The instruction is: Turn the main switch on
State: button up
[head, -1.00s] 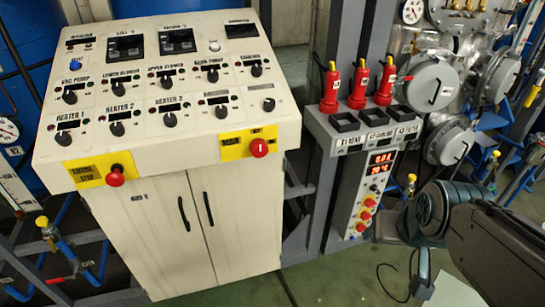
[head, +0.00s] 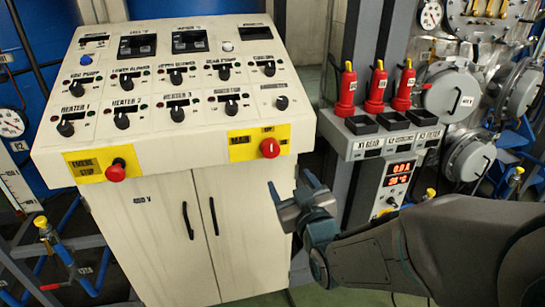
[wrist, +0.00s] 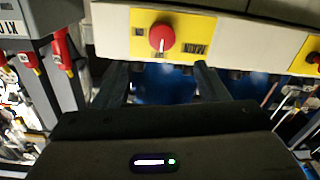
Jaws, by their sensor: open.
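The main switch (head: 270,148) is a red round knob with a small white mark. It sits on a yellow plate (head: 243,151) labelled MAIN, at the right of the console's front edge. In the wrist view the knob (wrist: 162,37) is upside down at top centre, ahead of my fingers. My gripper (head: 292,187) is open and empty, below and slightly right of the knob, apart from it. In the wrist view the two fingers of my gripper (wrist: 162,77) spread to either side, with the knob lined up between them. Nothing hides the knob.
A red emergency stop button (head: 116,170) on yellow is at the console's left. Black knobs fill the sloped panel (head: 205,130). Cabinet doors (head: 205,235) lie below.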

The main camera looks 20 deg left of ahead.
aim_at(272, 151)
jog(key=p+x, duration=0.2)
jog(key=x, duration=1.1)
jog(key=shift+w+a+r+p, duration=0.15)
jog(key=shift+w+a+p, duration=0.15)
jog(key=shift+p, duration=0.1)
jog(key=c, duration=1)
